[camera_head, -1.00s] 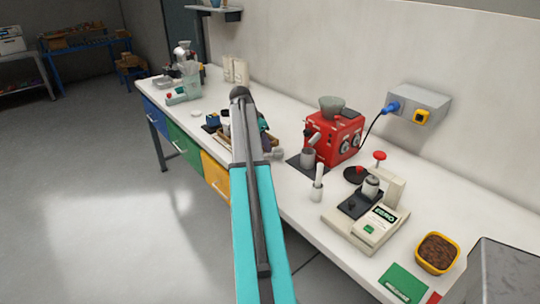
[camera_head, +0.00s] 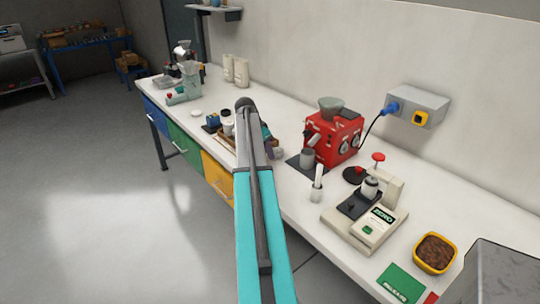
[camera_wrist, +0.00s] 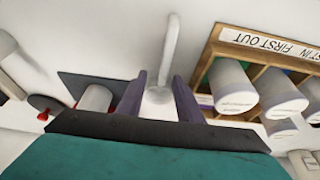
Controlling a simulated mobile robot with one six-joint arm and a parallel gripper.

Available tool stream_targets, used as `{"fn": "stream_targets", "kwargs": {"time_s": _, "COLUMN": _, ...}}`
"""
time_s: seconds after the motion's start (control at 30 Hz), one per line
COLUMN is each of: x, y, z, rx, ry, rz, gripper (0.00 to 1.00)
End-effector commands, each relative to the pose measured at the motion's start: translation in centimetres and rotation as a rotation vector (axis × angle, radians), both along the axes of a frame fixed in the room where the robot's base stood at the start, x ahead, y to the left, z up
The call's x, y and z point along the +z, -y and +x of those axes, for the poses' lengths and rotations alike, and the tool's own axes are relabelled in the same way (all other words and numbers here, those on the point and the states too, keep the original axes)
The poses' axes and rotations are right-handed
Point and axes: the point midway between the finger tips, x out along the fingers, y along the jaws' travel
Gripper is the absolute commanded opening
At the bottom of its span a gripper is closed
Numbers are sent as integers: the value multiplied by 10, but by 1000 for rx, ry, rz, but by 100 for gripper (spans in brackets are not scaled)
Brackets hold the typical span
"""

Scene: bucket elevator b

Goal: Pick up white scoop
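The white scoop (camera_wrist: 170,50) lies on the white bench in the wrist view, its thin handle pointing to the top of the picture. Its rounded bowl end is between the two purple-grey fingers of my gripper (camera_wrist: 158,78). The fingers are apart, one on each side of the scoop; I cannot tell whether either touches it. In the head view my arm hides most of my gripper, and the scoop cannot be made out clearly.
A wooden rack (camera_wrist: 232,40) with white cups stands close on the right in the wrist view. A grey cup (camera_wrist: 95,97) on a dark mat is on the left, by the red grinder (camera_head: 333,137). A scale (camera_head: 365,222) stands nearer on the bench (camera_head: 300,207).

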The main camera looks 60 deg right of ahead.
Motion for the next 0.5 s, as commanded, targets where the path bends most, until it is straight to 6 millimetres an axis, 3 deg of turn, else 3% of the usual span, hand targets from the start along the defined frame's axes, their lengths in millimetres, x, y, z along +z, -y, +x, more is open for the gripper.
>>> {"fn": "stream_targets", "kwargs": {"time_s": 0.23, "x": -21, "y": 8, "z": -2, "rx": 1, "ry": 0, "rz": 0, "gripper": 33}}
{"fn": "stream_targets", "kwargs": {"time_s": 0.5, "x": -25, "y": 10, "z": -3, "rx": 0, "ry": 1, "rz": 0, "gripper": 33}}
